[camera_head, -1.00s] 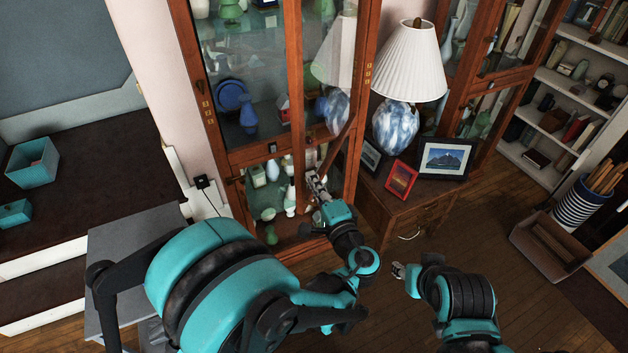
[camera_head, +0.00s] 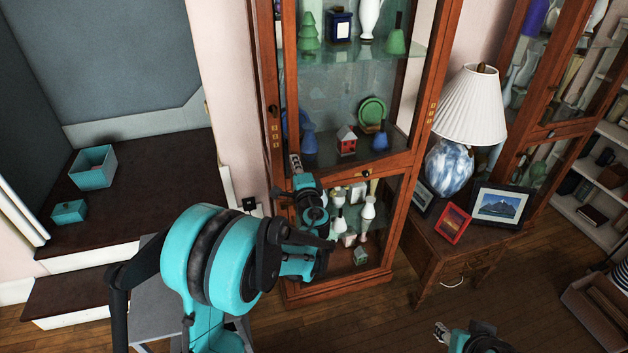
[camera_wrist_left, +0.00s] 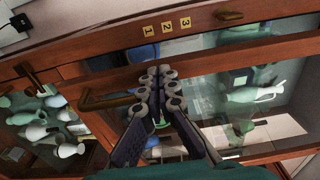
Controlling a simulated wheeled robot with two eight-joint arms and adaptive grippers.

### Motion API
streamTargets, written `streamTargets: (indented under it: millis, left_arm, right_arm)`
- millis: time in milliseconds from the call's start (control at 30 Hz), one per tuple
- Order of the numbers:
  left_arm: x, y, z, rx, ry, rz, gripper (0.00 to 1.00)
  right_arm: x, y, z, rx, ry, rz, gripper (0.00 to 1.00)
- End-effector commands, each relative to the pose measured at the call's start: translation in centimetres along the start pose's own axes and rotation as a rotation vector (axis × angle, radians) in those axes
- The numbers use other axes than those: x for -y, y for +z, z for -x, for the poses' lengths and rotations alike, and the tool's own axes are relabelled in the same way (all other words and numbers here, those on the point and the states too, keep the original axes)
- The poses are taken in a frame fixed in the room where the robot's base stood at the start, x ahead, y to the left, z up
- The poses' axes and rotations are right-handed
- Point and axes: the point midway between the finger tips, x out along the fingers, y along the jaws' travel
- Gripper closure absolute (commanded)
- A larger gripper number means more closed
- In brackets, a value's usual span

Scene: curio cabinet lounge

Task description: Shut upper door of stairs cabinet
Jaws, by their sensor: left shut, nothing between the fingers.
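The stairs cabinet (camera_head: 262,90) is a tall wooden case with glass panes, beside the dark steps. My left gripper (camera_head: 295,163) is shut and empty at the lower left corner of this door. In the left wrist view, its fingers (camera_wrist_left: 160,90) lie together in front of the wooden frame and glass, near a brass handle (camera_wrist_left: 105,100); contact is unclear. My right gripper (camera_head: 440,331) is low at the bottom edge, away from the cabinet, too small to read.
Green and blue ornaments stand on the glass shelves behind the panes. A side table (camera_head: 445,247) at the right holds a white-shaded lamp (camera_head: 470,105) and picture frames (camera_head: 500,205). Dark steps (camera_head: 150,190) with teal boxes (camera_head: 93,167) lie at the left.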

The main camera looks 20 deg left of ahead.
Motion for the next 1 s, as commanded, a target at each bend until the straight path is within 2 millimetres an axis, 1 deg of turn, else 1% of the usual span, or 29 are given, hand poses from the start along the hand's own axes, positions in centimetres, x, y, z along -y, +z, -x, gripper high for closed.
streamTargets:
  millis: [33,100,200,300,433,767,1000]
  left_arm:
    - [-0.1,0.3,-1.1,0.003,0.000,0.000,1.00]
    - [0.0,0.6,-2.2,0.002,0.000,0.000,1.00]
    - [0.0,0.8,-3.4,0.001,0.000,0.000,1.00]
    - [0.0,0.9,-4.0,0.000,0.000,0.000,1.00]
    - [0.0,1.0,-4.3,0.000,0.000,0.000,1.00]
    - [0.0,0.9,-4.3,-0.001,0.000,0.000,1.00]
    - [-0.1,0.8,-3.6,-0.002,0.000,0.000,1.00]
  right_arm:
    - [0.0,0.1,-0.1,0.000,0.000,0.000,0.60]
    - [0.0,0.1,-0.1,0.000,0.000,0.000,0.60]
    - [0.0,0.1,-0.1,0.000,0.000,0.000,0.60]
    - [0.0,0.1,-0.1,0.000,0.000,0.000,0.60]
    - [0.0,0.1,-0.1,0.000,0.000,0.000,0.60]
    - [0.0,0.1,-0.1,0.000,0.000,0.000,0.60]
    - [0.0,0.3,-0.4,0.000,0.000,0.000,0.60]
